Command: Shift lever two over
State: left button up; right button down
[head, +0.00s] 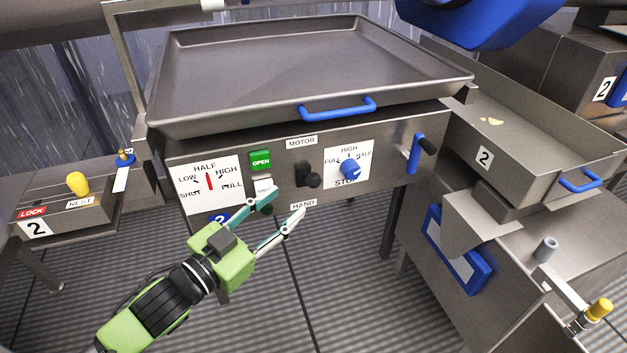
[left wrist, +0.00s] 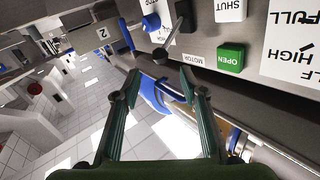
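My left gripper (head: 287,206) is open and empty, its two fingers apart in front of the lower part of the control panel (head: 390,170). A small black lever (head: 308,180) stands out from the panel between the MOTOR and HAND labels, just beyond the fingertips. In the left wrist view the black lever (left wrist: 161,55) shows past the gap between the open fingers (left wrist: 160,80), apart from them. A yellow-knobbed lever (head: 78,184) sits on a box marked 2, LOCK and REST at the left. Another yellow-knobbed lever (head: 599,309) is at the lower right. My right gripper is not in view.
The panel also holds a red pointer dial (head: 208,181), a green OPEN button (head: 260,160), a blue knob (head: 351,169) and a blue crank (head: 415,152). A large tray (head: 180,121) overhangs it. A chute marked 2 (head: 510,170) stands right. The floor below is clear.

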aim_at(308, 184)
pick_arm(q)
jog(key=x, duration=0.9)
jog(key=shift+x, duration=0.75)
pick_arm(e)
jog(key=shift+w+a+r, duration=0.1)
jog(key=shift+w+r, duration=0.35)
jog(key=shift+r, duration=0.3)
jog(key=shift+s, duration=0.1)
pick_arm(q)
jog(key=shift+c, duration=0.7)
jog(key=shift+f, duration=0.1)
grip_shut()
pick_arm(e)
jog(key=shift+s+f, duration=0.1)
